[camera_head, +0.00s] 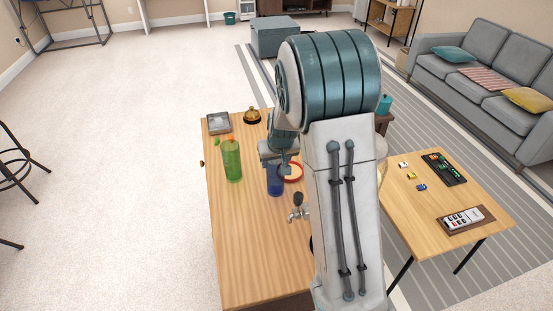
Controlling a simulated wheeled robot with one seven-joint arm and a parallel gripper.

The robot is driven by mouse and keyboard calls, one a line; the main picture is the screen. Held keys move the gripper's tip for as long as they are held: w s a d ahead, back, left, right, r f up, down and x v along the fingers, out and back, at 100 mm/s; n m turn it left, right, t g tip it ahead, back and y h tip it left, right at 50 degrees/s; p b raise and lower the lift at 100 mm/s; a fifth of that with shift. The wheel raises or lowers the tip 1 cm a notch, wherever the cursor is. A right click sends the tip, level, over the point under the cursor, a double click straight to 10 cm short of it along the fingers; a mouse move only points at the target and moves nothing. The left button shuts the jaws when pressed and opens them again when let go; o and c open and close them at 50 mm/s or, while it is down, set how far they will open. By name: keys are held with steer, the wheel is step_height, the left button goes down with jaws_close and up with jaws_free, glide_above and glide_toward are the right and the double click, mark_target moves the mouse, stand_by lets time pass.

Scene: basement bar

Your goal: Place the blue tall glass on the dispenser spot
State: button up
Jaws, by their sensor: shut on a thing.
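The blue tall glass (275,181) stands upright, as far as I can tell, on or just above the wooden counter (255,250). My gripper (279,168) is at the top of the blue glass and shut on it; its fingers are small and partly hidden in this view. A dispenser tap (298,208) with a dark handle is close by, to the lower right of the glass. The dispenser's body and the spot under the tap are mostly hidden behind my arm. A red-rimmed round item (293,172) lies just right of the glass.
A green tall glass (232,161) stands left of my gripper. A grey square tray (218,122) and a dark-based brass bell-like item (252,116) are at the counter's far end. The counter's near left part is clear. A side table (410,215) with small items stands right of my arm.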

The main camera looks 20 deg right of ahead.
steer(key=o, duration=1)
steer(key=shift+f, duration=0.15)
steer(key=o, duration=0.5)
steer(key=shift+c, duration=0.2)
steer(key=shift+r, duration=0.2)
